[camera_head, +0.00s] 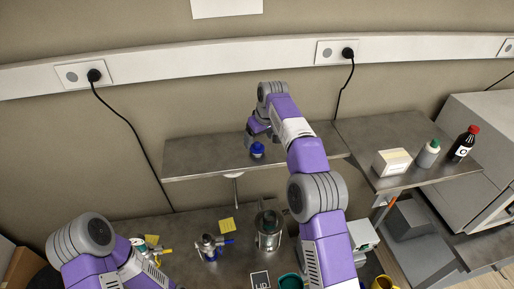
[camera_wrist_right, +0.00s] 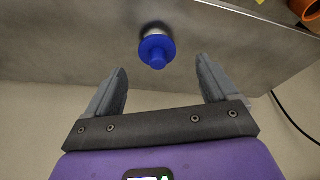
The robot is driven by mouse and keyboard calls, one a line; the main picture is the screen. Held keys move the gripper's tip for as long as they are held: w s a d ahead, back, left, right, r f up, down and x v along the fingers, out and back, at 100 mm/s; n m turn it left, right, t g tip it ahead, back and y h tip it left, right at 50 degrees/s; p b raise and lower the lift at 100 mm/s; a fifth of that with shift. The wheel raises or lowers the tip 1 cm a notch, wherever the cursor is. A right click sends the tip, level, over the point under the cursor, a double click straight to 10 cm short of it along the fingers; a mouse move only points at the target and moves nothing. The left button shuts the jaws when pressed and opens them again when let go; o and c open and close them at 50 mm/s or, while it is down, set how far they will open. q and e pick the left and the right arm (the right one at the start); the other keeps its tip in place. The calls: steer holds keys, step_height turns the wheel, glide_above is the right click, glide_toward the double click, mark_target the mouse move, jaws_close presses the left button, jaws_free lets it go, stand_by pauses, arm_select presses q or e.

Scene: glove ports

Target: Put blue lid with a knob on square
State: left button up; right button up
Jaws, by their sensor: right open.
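The blue lid with a knob (camera_head: 257,150) is near the front edge of the raised grey shelf (camera_head: 205,160). It also shows in the right wrist view (camera_wrist_right: 157,50), with its knob towards my gripper and a pale round part behind it. My right gripper (camera_wrist_right: 160,85) is open and empty; the lid lies beyond the fingertips, roughly midway between them. In the head view the right gripper (camera_head: 252,140) is small and partly hidden by its wrist.
A metal vessel (camera_head: 268,230) and a blue-handled device (camera_head: 210,247) stand on the lower bench. The raised shelf is mostly clear left of the lid.

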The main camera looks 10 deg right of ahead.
mark_target(257, 143)
steer(key=x, duration=0.5)
steer(key=shift+w+d, duration=0.1)
steer(key=shift+w, duration=0.25)
steer(key=shift+s+r, duration=0.1)
steer(key=shift+s, duration=0.1)
steer(key=shift+c, duration=0.4)
steer(key=shift+w, duration=0.15)
steer(key=c, duration=1.1)
